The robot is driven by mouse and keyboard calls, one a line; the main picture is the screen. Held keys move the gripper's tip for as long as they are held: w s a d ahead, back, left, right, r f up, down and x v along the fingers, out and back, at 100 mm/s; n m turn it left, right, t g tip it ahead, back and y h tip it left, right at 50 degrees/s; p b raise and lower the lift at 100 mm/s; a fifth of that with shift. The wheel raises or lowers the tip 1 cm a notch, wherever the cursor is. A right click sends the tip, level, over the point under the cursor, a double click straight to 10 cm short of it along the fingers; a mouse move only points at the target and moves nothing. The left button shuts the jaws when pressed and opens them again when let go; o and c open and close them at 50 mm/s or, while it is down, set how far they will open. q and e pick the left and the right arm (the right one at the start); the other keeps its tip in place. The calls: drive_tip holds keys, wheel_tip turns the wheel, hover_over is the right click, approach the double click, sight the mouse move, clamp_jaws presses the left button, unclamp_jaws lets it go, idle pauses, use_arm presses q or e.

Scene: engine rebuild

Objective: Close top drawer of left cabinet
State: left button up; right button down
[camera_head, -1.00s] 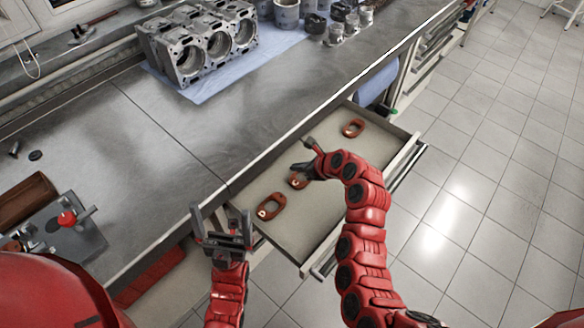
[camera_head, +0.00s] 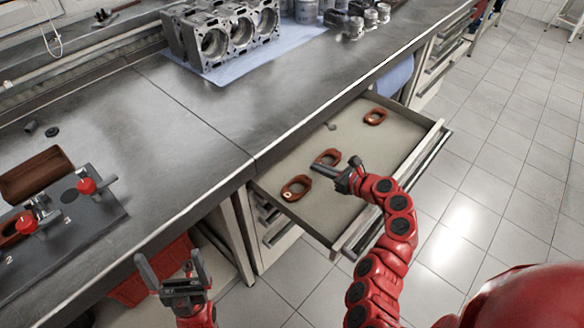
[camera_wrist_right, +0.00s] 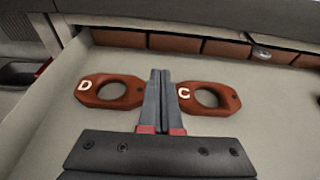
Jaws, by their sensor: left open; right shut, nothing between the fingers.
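The top drawer (camera_head: 395,147) of the cabinet under the bench is pulled out, with its front panel and handle (camera_head: 395,200) at the right. Several reddish-brown oval gaskets lie inside, among them one marked D (camera_wrist_right: 110,91) and one marked C (camera_wrist_right: 208,97). My right gripper (camera_head: 318,168) is shut and empty, over the drawer interior. In the right wrist view its fingers (camera_wrist_right: 160,75) point between the D and C gaskets; whether they touch the drawer floor I cannot tell. My left gripper (camera_head: 170,268) is open and empty, left of the drawer, in front of the bench edge.
The metal bench top (camera_head: 190,120) overhangs the drawer's inner side. An engine block (camera_head: 225,35) sits on a blue cloth at the back. A plate with red knobs (camera_head: 70,225) is at the left. Lower drawers (camera_head: 272,225) are shut.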

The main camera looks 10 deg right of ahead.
sight(289, 160)
drive_tip(key=x, duration=1.1)
drive_tip(key=shift+w+r, duration=0.1)
drive_tip(key=shift+r, duration=0.15)
drive_tip(key=shift+w+a, duration=0.55)
drive_tip(key=shift+w, duration=0.05)
drive_tip(key=shift+w+a+f+b, duration=0.1)
drive_tip(key=shift+w+a+b, duration=0.65)
drive_tip(key=shift+w, duration=0.2)
drive_tip(key=shift+w+a+b, duration=0.7)
drive_tip(key=shift+w+b, duration=0.05)
drive_tip(key=shift+w, duration=0.2)
